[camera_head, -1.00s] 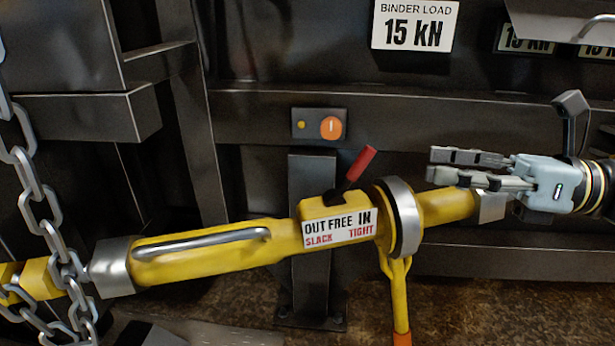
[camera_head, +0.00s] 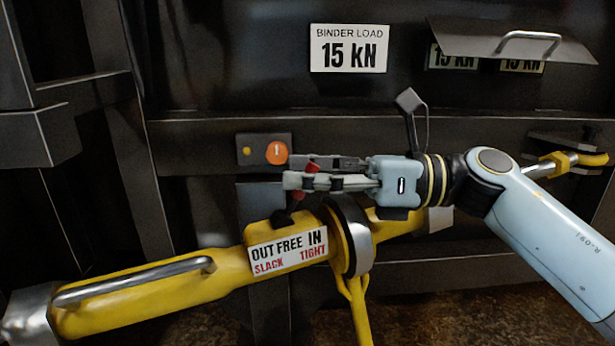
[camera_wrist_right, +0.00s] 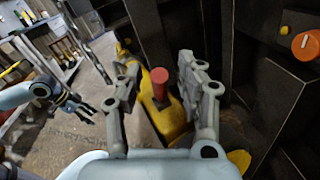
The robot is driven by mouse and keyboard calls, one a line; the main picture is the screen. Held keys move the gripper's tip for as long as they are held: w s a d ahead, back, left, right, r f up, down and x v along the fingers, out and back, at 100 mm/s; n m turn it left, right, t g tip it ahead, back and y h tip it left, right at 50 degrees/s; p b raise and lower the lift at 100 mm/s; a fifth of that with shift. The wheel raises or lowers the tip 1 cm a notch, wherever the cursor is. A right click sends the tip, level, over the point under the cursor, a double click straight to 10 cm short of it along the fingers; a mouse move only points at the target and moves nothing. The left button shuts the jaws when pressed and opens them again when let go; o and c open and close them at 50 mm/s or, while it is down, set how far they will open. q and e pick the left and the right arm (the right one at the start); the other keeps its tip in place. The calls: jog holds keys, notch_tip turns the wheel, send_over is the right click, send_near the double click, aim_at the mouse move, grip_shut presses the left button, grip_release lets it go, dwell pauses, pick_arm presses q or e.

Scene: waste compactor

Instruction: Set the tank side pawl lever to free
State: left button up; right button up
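The pawl lever (camera_head: 308,182) has a red grip and rises from the yellow binder body (camera_head: 140,295). It leans right, toward the IN end of the "OUT FREE IN" label (camera_head: 288,252). My right gripper (camera_head: 298,172) is at the red grip, which is partly hidden by its fingers in the head view. In the right wrist view the red grip (camera_wrist_right: 159,82) stands between the two spread fingers of the right gripper (camera_wrist_right: 158,88), with gaps on both sides. My left gripper (camera_wrist_right: 82,109) shows small at the left of that view, its fingers apart, away from the lever.
A panel with an orange button (camera_head: 277,153) is just behind and left of the right fingertips. A metal collar (camera_head: 350,235) stands below the gripper. A "15 kN" sign (camera_head: 349,48) and a hinged cover (camera_head: 510,42) are above. A handle bar (camera_head: 135,280) runs along the binder.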

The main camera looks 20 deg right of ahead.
jog(key=shift+c, duration=0.5)
grip_shut()
